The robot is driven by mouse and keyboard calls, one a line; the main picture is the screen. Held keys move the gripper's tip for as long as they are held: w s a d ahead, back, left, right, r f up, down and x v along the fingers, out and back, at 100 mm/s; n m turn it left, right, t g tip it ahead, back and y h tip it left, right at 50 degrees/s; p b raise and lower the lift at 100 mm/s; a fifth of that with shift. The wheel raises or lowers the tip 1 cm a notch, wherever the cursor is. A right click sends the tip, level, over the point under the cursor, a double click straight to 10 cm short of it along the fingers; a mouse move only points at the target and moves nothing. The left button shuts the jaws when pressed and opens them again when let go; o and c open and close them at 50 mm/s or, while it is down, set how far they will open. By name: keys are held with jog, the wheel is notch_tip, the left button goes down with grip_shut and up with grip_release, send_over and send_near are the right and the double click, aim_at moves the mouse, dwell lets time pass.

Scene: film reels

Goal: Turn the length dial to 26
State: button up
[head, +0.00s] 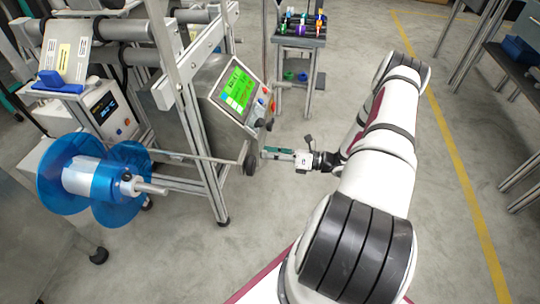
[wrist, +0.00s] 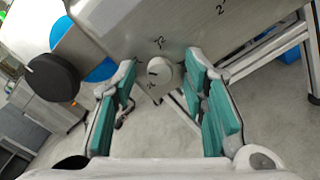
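A small pale round dial (wrist: 158,72) with a dark pointer line sits on a grey metal panel (wrist: 190,25) in the wrist view. Dark printed marks stand around it, turned in the picture and hard to read, so I cannot tell its setting. My gripper (wrist: 160,78) is open, its teal-padded fingers on either side of the dial in the picture. I cannot tell whether the pads touch it. In the head view my gripper (head: 278,154) is beside the machine, below the control box with the green screen (head: 237,90). The dial cannot be made out there.
A black round knob (wrist: 54,78) lies left of the fingers, with blue reel (head: 120,185) parts behind. Metal frame legs (head: 205,180) stand close by. A small table (head: 300,38) with coloured items stands behind. Open floor lies to the right.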

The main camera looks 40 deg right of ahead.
jog(key=shift+w, duration=0.1)
grip_shut()
jog(key=shift+n, duration=0.3)
jog(key=shift+n+p, duration=0.85)
jog(key=shift+n, duration=6.85)
